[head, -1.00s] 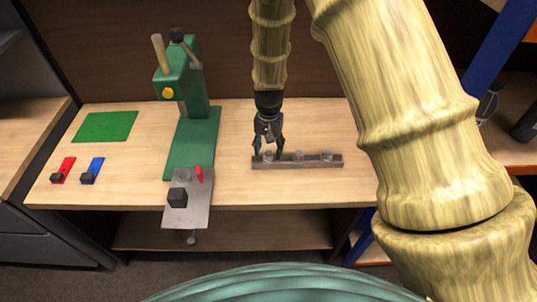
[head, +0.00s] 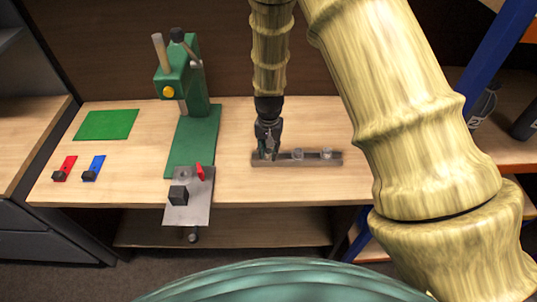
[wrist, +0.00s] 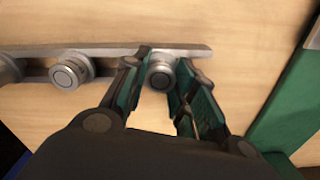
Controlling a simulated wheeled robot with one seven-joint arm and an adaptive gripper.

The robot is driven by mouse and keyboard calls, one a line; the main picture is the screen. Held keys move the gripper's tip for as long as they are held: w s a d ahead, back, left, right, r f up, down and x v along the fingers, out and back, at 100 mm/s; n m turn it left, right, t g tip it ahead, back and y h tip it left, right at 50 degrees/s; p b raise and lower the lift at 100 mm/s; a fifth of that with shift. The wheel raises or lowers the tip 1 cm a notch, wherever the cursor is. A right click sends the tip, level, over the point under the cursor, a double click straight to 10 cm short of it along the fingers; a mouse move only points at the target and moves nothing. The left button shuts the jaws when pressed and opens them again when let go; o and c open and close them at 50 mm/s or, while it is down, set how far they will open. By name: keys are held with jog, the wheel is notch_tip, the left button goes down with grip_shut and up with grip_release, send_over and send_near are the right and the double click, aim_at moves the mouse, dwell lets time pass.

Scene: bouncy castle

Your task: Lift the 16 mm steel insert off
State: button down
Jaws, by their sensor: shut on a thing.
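My gripper (head: 268,153) is over the left end of a grey rack (head: 310,160) on the workbench. Its fingers are closed around the steel insert (wrist: 161,73) at that end; this insert sits at the rack in the wrist view and is mostly hidden by the fingers in the head view. Two other steel inserts stand along the rack: a middle one (head: 298,154) and a right one (head: 326,153). In the wrist view the middle insert (wrist: 70,71) shows a round top with a ring. I cannot read any size marking on the inserts.
A green press (head: 190,120) stands left of the rack, with a metal plate (head: 200,205) holding a black block and red lever at its front. A green mat (head: 106,125), a red clamp (head: 66,167) and a blue clamp (head: 95,167) lie further left. The bench right of the rack is bare.

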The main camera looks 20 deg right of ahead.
aim_at(268, 153)
jog(key=shift+r, duration=0.1)
jog(key=shift+w+r+b, duration=0.1)
jog(key=shift+r+b, duration=0.3)
jog(key=shift+r, duration=0.05)
jog(key=shift+s+a+r+b, duration=0.2)
jog(key=shift+r+b, duration=0.2)
jog(key=shift+r, duration=0.15)
jog(key=shift+s+a+r+b, duration=0.1)
jog(key=shift+s+r+b, duration=0.1)
jog(key=shift+r+b, duration=0.3)
jog(key=s+a+r+b, duration=0.1)
jog(key=s+a+b, duration=0.2)
jog(key=s+a, duration=0.7)
jog(key=shift+s+a+r+b, duration=0.2)
jog(key=shift+s+r+b, duration=0.2)
jog(key=shift+s, duration=0.15)
